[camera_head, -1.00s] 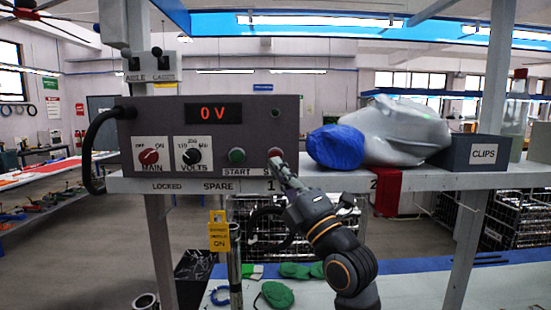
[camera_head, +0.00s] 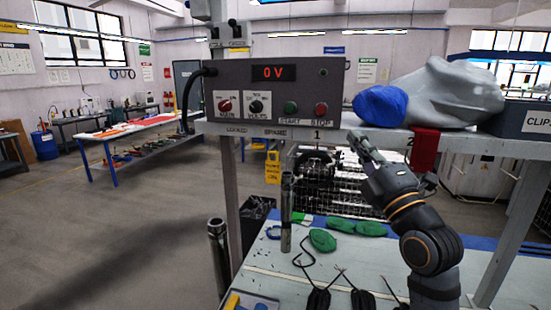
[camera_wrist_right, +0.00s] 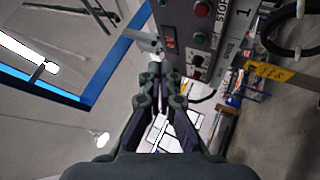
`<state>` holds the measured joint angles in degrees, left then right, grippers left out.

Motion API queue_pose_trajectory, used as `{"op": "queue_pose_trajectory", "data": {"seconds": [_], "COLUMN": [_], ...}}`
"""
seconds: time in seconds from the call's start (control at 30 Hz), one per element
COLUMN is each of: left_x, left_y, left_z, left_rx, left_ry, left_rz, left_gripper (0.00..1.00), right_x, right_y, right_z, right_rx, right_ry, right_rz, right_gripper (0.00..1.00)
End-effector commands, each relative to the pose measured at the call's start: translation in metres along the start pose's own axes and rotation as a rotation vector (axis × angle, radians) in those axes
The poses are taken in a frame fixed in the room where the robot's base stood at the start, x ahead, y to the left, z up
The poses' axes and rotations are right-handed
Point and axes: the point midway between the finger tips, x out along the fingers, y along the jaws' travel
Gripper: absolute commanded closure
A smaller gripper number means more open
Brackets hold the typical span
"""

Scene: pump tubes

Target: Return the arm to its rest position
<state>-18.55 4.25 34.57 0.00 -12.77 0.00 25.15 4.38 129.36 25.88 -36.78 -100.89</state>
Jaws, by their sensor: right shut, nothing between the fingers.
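My right gripper (camera_head: 363,146) is shut and empty. In the head view it points up and to the left, in front of the shelf and to the right of the control box (camera_head: 268,97). The box shows a red "0 V" display, a green START button (camera_head: 291,109) and a red STOP button (camera_head: 321,110). The gripper's fingers appear apart from both buttons. In the right wrist view the closed fingers (camera_wrist_right: 158,72) point towards the top, with the box to their right. My left gripper does not show.
A shelf (camera_head: 470,148) carries the box, a blue bundle (camera_head: 380,106), a grey wrapped bundle (camera_head: 435,95) and a CLIPS bin (camera_head: 522,120). A red cloth (camera_head: 424,150) hangs from it. Below is a bench (camera_head: 350,262) with green pieces and metal tubes (camera_head: 286,210). Open floor lies left.

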Motion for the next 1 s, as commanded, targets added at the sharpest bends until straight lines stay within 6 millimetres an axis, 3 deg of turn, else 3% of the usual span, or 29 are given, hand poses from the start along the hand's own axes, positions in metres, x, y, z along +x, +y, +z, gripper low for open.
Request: {"op": "queue_pose_trajectory", "data": {"seconds": [0.23, 0.47, 0.57, 0.73, 0.83, 1.0], "left_x": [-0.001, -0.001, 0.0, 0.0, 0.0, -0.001], "left_y": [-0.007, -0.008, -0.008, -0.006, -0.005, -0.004], "left_z": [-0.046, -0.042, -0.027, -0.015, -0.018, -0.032], "left_rx": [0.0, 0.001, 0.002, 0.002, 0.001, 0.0], "left_ry": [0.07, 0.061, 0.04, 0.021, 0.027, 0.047], "left_rz": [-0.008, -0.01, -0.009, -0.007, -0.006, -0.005], "left_gripper": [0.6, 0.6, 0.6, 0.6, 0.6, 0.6], "right_x": [-0.025, -0.075, -0.117, -0.232, -0.296, -0.388], "right_y": [-0.068, -0.153, -0.202, -0.286, -0.313, -0.332], "right_z": [0.001, 0.0, -0.001, -0.006, -0.01, -0.017], "right_rx": [0.171, 0.41, 0.555, 0.847, 0.968, 1.082], "right_ry": [-0.035, -0.141, -0.243, -0.58, -0.802, -1.147], "right_rz": [-0.193, -0.452, -0.607, -0.91, -1.024, -1.128], "right_gripper": [1.0, 1.0, 1.0, 1.0, 1.0, 1.0]}}
